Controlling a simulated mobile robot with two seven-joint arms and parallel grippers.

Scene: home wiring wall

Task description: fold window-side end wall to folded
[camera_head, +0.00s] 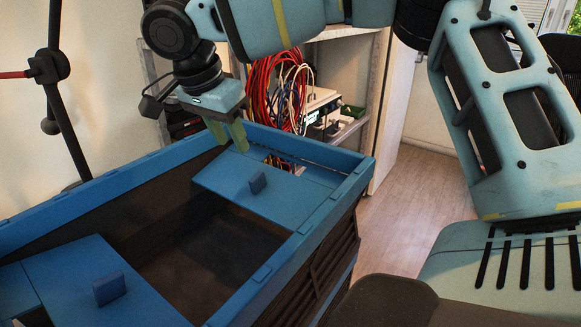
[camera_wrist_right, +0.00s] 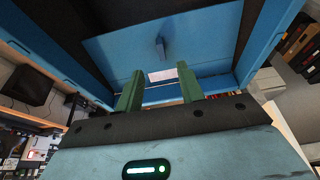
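A blue crate with dark mesh sides (camera_head: 335,245) stands in front of me. Its far short end wall (camera_head: 310,148), on the side towards the window, is upright and joins the long walls at the corners. It also shows in the wrist view (camera_wrist_right: 215,87), just beyond my fingers. My left gripper is not in view.
A blue flap with a small handle (camera_head: 228,186) lies across the crate's far end; another flap (camera_head: 65,270) covers the near end. The middle is open and dark inside. Shelves with red and white cables (camera_head: 275,90) stand behind. Clear wooden floor (camera_head: 415,200) lies right of the crate.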

